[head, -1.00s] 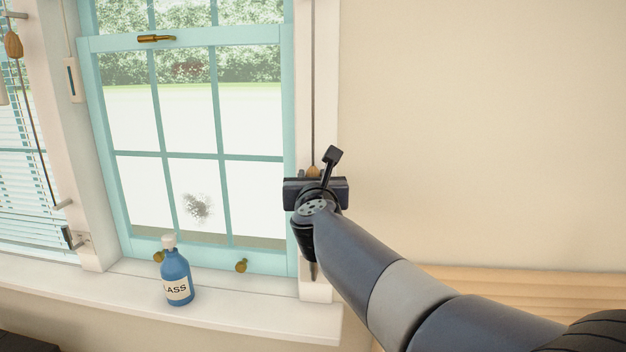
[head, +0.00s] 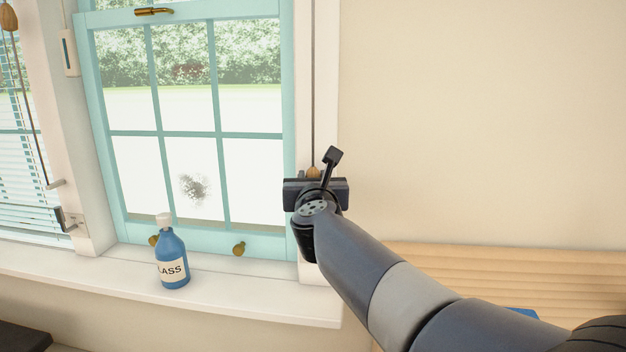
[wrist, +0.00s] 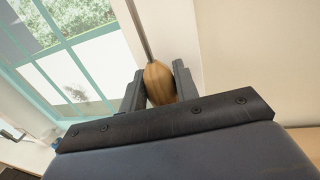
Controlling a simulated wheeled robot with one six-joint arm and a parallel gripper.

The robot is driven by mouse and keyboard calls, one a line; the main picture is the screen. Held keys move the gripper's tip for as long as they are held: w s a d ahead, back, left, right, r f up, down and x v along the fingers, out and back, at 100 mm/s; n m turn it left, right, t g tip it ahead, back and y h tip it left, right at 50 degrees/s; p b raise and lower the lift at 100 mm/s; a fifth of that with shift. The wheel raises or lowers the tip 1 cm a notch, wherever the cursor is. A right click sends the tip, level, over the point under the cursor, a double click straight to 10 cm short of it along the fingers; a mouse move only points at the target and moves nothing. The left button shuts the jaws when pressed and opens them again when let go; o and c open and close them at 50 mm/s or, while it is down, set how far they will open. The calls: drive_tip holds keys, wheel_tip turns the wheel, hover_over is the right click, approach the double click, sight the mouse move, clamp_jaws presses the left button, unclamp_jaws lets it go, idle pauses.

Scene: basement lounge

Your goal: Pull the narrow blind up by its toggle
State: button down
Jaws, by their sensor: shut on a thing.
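A wooden toggle (head: 313,172) hangs on a dark cord (head: 313,90) along the white frame right of the middle window. My gripper (head: 316,185) is at the toggle and partly hides it. In the wrist view, the brown toggle (wrist: 160,84) sits between the two dark fingers of my gripper (wrist: 160,78), which is shut on it. The cord runs up from its top. No slats of a blind show over the middle window (head: 185,130); its top is out of view.
A blue bottle (head: 172,260) stands on the white sill (head: 235,298), left of my arm. At far left are a slatted blind (head: 15,160) and another wooden toggle (head: 8,17) on a cord. Plain wall (head: 480,120) lies to the right, above light wooden boards (head: 460,262).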

drive_tip(key=c, duration=1.3)
unclamp_jaws()
drive_tip(key=shift+f, duration=0.4)
drive_tip(key=shift+o, duration=1)
drive_tip(key=shift+r, duration=0.15)
drive_tip(key=shift+s, duration=0.1)
drive_tip(key=s+p, duration=0.1)
drive_tip(key=s, duration=0.9)
drive_tip(key=shift+s, duration=0.35)
drive_tip(key=shift+w, duration=0.15)
